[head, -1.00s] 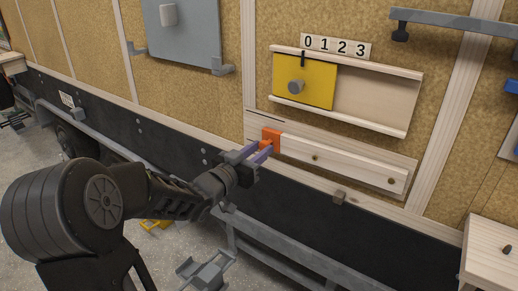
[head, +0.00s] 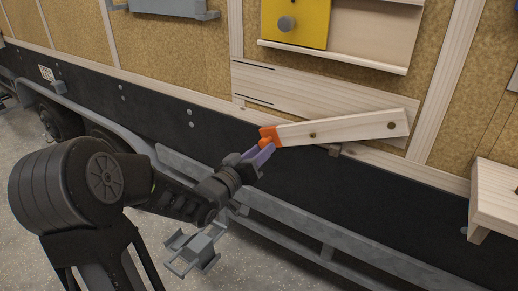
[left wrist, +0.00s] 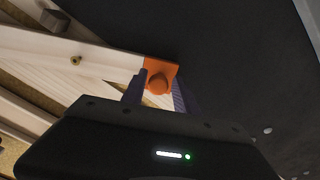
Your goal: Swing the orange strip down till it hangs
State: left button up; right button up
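The strip (head: 345,130) is a pale wooden bar with an orange end (head: 269,136). It slopes down to the left, with a bolt at its right end and another dark bolt along it. Its orange end is below the backing board (head: 290,90). My left gripper (head: 262,153) has its purple fingers at the orange end. In the left wrist view the fingers stand either side of the round orange knob (left wrist: 158,84), and the gripper looks shut on it. My right gripper is not in view.
A small block (head: 334,150) sits on the wall just under the strip. A yellow sliding panel (head: 297,22) is above. A grey rail (head: 300,235) runs below the dark lower wall. A wooden shelf (head: 496,200) juts out at the right.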

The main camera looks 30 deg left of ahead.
pick_arm(q)
jog(key=shift+o, duration=1.4)
jog(key=shift+r, duration=0.2)
jog(key=shift+s+a, duration=0.1)
jog(key=shift+s, duration=0.05)
jog(key=s, duration=0.7)
jog(key=shift+s, duration=0.25)
